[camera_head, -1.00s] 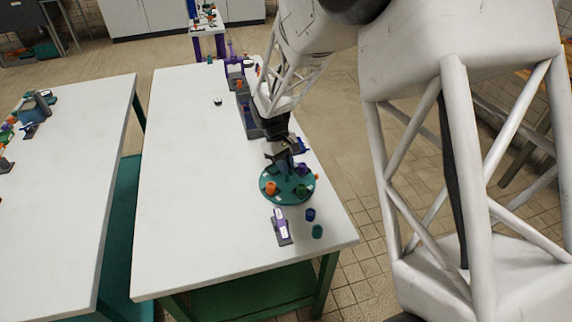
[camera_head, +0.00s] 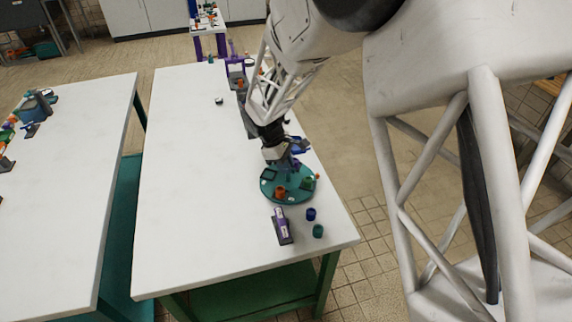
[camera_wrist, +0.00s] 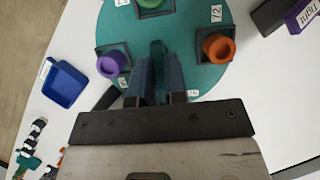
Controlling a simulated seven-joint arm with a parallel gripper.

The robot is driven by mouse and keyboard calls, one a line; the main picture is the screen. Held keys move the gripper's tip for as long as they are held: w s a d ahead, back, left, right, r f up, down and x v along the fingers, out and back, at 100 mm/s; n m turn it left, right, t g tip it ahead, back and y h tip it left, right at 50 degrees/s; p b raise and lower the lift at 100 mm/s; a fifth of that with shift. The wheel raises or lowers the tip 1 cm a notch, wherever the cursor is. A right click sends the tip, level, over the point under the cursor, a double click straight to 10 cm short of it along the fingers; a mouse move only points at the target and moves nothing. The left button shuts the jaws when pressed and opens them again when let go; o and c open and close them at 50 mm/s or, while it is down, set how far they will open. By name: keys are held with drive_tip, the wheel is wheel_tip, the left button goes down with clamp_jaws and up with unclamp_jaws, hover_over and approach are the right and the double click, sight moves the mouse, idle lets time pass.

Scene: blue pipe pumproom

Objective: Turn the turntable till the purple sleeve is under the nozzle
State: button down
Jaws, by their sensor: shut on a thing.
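The teal turntable (camera_head: 291,198) lies near the table's front right; it also shows in the wrist view (camera_wrist: 200,77). The purple sleeve (camera_wrist: 111,65) stands on a dark square pad, left of my fingers in the wrist view; my gripper mostly covers it in the head view. The orange sleeve (camera_wrist: 217,48) is right of my fingers, at the turntable's front in the head view (camera_head: 280,192). The green sleeve (camera_head: 307,183) is at its right. My gripper (camera_wrist: 159,82) is shut on a teal upright handle (camera_wrist: 157,50) on the turntable. I cannot make out the nozzle.
A blue tray (camera_wrist: 65,84) lies beside the turntable. A purple-and-dark labelled block (camera_head: 282,226), a blue cap (camera_head: 311,214) and a green cap (camera_head: 318,231) lie in front.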

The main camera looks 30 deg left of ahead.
drive_tip(key=shift+s+r+n+t+y, duration=0.15)
drive_tip(key=shift+n+t, duration=0.15)
drive_tip(key=shift+n, duration=0.55)
drive_tip(key=shift+f+n+t+y, duration=0.15)
drive_tip(key=shift+n+t, duration=0.15)
drive_tip(key=shift+n, duration=0.55)
drive_tip(key=shift+r+n+t+y, duration=0.15)
drive_tip(key=shift+n+t+y, duration=0.25)
drive_tip(key=shift+n, duration=1.5)
drive_tip(key=c, duration=1.2)
unclamp_jaws()
drive_tip(key=shift+o, duration=0.2)
drive_tip(key=shift+d, duration=0.1)
drive_tip(key=shift+s, duration=0.1)
drive_tip(key=v, duration=0.7)
drive_tip(key=shift+s+r, duration=0.15)
drive_tip(key=shift+r, duration=0.15)
